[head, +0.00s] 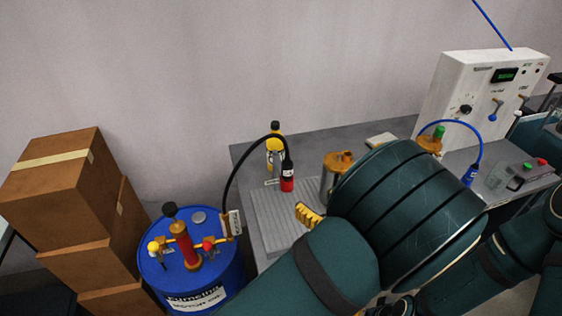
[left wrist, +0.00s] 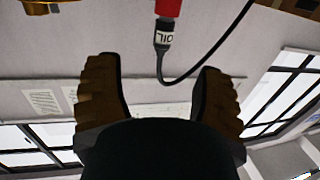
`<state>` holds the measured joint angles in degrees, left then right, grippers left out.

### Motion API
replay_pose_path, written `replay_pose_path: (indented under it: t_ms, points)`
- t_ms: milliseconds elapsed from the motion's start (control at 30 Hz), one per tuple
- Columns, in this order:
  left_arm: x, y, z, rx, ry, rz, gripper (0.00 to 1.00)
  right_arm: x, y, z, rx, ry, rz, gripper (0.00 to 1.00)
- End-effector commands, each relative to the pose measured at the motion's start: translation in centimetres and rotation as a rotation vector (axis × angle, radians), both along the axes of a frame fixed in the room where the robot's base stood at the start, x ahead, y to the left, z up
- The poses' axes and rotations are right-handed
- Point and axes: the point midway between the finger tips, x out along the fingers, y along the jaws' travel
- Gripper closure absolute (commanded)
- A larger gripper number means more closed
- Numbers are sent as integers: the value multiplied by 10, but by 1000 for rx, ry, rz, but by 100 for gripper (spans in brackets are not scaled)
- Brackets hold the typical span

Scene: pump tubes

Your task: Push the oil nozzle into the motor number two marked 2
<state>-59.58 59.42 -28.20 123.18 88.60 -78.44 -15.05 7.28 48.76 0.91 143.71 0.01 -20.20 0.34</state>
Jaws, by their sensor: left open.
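The oil nozzle (head: 287,181) is red with a black and white end and hangs on a black hose above the grey ribbed tray. In the left wrist view the nozzle (left wrist: 163,28), labelled OIL, is beyond the fingertips and between their lines, apart from both. My left gripper (head: 308,215) is open and empty, just below and right of the nozzle in the head view; its two fingers (left wrist: 157,95) stand wide apart. One motor (head: 327,181), a grey cylinder with a brass top, is partly behind my left arm. Another brass top (head: 430,144) shows farther right. No number 2 is readable.
A blue oil drum (head: 222,268) with a red pump stands left of the table (head: 250,160). Stacked cardboard boxes (head: 50,180) are at far left. A yellow bottle (head: 275,152) stands behind the nozzle. A white control box (head: 490,90) and blue nozzle (head: 470,174) are at right.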

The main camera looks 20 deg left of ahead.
Motion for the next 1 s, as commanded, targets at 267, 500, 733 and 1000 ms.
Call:
replay_pose_path:
  t_ms: [267,500,733,1000]
  points:
    - [14,18,10,15,-33,30,32,-1,0,-2,1,3,0,53]
    - [44,49,9,12,-32,27,32,-2,0,-5,1,5,3,53]
    - [54,60,9,13,-31,25,32,-3,0,-6,1,6,3,53]
    - [71,82,3,13,-31,27,32,-4,0,-12,2,8,5,53]
